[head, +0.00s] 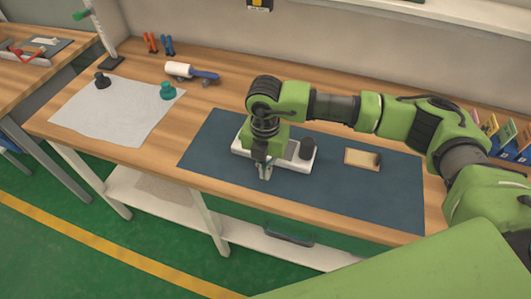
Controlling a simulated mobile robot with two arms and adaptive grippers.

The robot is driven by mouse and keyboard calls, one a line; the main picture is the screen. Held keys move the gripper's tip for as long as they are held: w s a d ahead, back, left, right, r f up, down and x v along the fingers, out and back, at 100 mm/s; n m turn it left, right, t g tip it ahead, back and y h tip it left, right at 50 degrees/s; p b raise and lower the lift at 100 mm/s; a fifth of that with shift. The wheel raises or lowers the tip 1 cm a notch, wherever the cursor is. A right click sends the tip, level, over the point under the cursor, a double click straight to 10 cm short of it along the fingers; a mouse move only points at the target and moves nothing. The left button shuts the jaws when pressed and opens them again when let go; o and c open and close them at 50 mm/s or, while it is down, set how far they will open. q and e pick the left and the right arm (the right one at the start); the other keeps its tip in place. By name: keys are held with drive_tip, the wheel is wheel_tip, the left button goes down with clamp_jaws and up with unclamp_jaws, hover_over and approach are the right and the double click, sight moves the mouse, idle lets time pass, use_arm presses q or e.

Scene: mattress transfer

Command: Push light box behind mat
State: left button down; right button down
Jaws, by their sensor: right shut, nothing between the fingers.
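A dark blue mat (213,140) lies on the wooden workbench. A flat white box (298,165), which looks like the light box, lies on the left-middle part of the mat. My right gripper (264,175) points down at the front edge of the white box, shut and empty. The gripper and wrist hide part of the box, and I cannot tell whether the fingers touch it. My left gripper is out of view.
A small tan board (362,159) lies on the mat's right side. A white cloth (117,109) with two small knobs lies at left. A roller (190,72) and pliers (159,43) are at the back. Colored folders (500,136) stand at the right.

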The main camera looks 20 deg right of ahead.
drive_tip(key=shift+w+d+f+p, duration=0.15)
drive_tip(key=shift+w+d+p, duration=0.65)
drive_tip(key=shift+w, duration=0.3)
drive_tip(key=shift+w+d+f, duration=0.2)
drive_tip(key=shift+w+d, duration=0.15)
drive_tip(key=shift+w, duration=0.1)
